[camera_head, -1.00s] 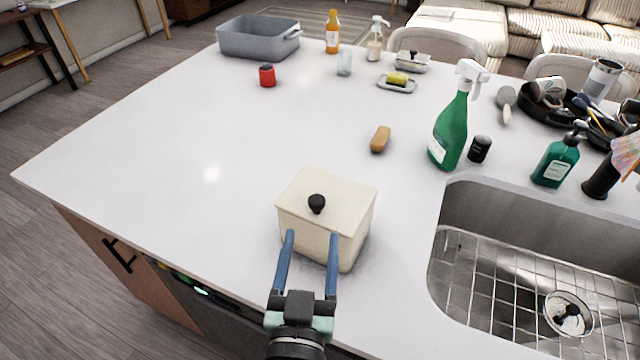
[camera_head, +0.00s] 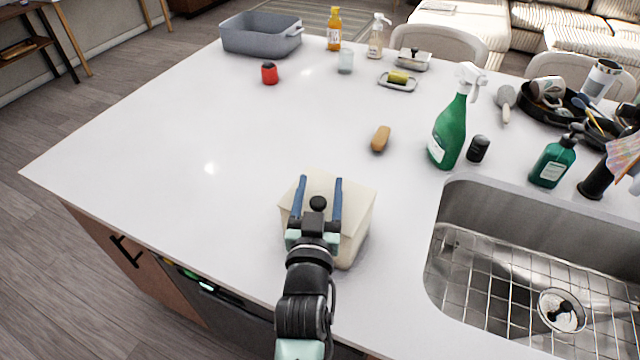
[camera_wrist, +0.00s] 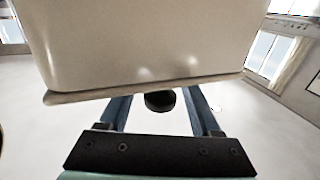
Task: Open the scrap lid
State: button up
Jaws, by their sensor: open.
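The scrap bin (camera_head: 355,235) is a cream box near the counter's front edge, left of the sink. Its flat lid (camera_head: 358,192) lies on top and appears closed, with a round black knob (camera_head: 317,203) on it. My gripper (camera_head: 320,181) is open over the lid, its two blue fingers on either side of the knob, with a gap at each side. The wrist view looks inverted: the bin wall (camera_wrist: 150,45) fills the top, and the knob (camera_wrist: 160,101) shows beyond the lid's edge (camera_wrist: 80,97), between the fingers. My arm hides part of the bin's front.
The sink (camera_head: 480,270) opens to the right of the bin. A brown sponge-like item (camera_head: 381,138), a green spray bottle (camera_head: 450,130) and a black jar (camera_head: 478,149) stand behind. A red jar (camera_head: 269,73) is farther back. The counter left of the bin is clear.

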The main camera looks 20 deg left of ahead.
jog(key=shift+w, duration=0.1)
grip_shut()
dwell(0.3)
dwell(1.1)
